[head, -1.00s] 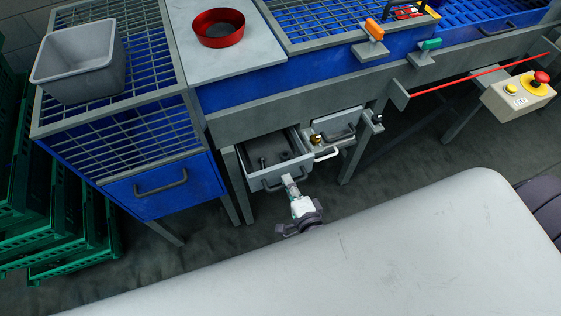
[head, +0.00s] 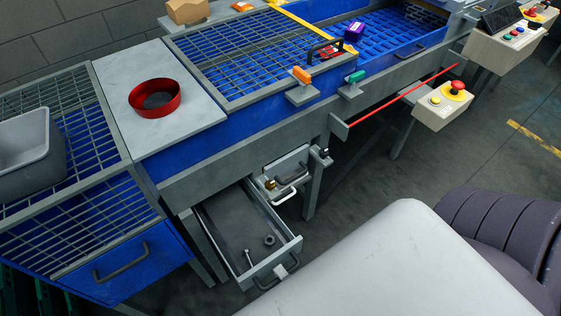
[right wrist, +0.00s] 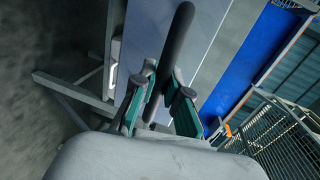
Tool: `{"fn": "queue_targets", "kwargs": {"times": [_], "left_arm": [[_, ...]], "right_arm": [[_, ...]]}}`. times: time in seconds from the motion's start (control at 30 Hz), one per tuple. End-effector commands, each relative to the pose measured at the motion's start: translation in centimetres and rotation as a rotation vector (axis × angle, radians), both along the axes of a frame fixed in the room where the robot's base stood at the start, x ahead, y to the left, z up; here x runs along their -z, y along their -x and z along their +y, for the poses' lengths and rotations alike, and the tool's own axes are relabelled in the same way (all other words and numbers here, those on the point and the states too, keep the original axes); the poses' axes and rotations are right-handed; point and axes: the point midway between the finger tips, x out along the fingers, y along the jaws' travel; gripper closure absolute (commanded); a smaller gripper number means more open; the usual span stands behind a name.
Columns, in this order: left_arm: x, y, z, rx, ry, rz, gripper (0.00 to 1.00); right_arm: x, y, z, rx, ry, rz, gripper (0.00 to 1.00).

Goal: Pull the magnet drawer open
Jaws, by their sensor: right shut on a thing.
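The grey drawer (head: 222,222) under the workbench stands well out from its frame. A bolt (head: 249,259) and a nut (head: 269,240) lie inside it. Its dark handle (head: 271,279) is on the front panel. In the right wrist view, my right gripper (right wrist: 158,100) is shut on the dark handle bar (right wrist: 178,38), with teal-edged fingers on either side of it. In the head view, the pale arm link of mine hides most of that gripper. My left gripper is in neither view.
A blue drawer unit (head: 125,262) stands on the left. A red ring-shaped bowl (head: 154,99) sits on the bench.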

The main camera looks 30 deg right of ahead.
Motion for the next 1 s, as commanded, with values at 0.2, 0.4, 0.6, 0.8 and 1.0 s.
{"fn": "queue_targets", "kwargs": {"times": [0.2, 0.4, 0.6, 0.8, 1.0], "left_arm": [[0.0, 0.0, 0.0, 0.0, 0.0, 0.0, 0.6], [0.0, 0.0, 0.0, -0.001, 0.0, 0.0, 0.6], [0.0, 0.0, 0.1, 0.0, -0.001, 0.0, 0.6], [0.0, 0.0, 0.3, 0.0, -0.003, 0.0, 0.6], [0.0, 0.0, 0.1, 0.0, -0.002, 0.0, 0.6]], "right_arm": [[0.1, 0.0, 0.0, 0.0, 0.001, 0.002, 1.0], [0.1, 0.0, 0.0, 0.0, 0.0, 0.001, 0.61], [0.0, 0.0, 0.0, 0.0, 0.0, 0.001, 0.61], [-0.2, 1.2, 0.0, -0.001, 0.0, 0.003, 0.61], [-0.9, 5.1, -0.2, -0.002, 0.001, 0.006, 0.61]]}}
